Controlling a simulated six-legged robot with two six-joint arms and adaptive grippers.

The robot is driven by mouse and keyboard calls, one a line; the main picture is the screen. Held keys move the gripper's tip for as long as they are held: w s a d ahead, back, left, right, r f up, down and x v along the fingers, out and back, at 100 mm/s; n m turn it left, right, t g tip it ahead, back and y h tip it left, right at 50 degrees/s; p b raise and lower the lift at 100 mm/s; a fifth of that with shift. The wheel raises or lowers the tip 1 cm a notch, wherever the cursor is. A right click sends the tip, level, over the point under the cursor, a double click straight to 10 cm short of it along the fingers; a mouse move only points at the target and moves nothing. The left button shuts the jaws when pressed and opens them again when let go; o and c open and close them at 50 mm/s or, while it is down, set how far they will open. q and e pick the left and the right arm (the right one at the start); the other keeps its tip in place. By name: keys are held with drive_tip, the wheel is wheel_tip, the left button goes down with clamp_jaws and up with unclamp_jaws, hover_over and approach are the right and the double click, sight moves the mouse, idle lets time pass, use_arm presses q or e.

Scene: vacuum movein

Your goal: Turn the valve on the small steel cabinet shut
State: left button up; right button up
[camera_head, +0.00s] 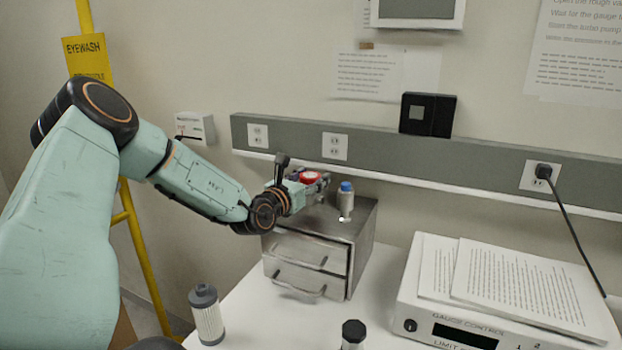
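The small steel cabinet (362,245) stands on the white bench against the wall, with two handled drawers in its front. A red valve handle (310,176) shows above the left part of its top. My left gripper (319,186) reaches in from the left and is right at the red handle, overlapping it in the picture. The fingers are small and partly hidden, so I cannot tell whether they are closed on it. The valve body under the handle is mostly hidden. My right gripper is out of view.
A metal fitting with a blue cap (346,200) stands on the cabinet top, right of the gripper. A filter cartridge (207,315) and a black-capped item (353,334) stand in front. A gauge control box (408,300) with papers is at right. A socket rail (385,150) runs behind.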

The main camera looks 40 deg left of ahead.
use_arm(q)
drive_tip(key=shift+w+a+f, duration=0.1)
drive_tip(key=shift+a, duration=0.05)
drive_tip(key=c, duration=0.7)
drive_tip(key=shift+c, duration=0.2)
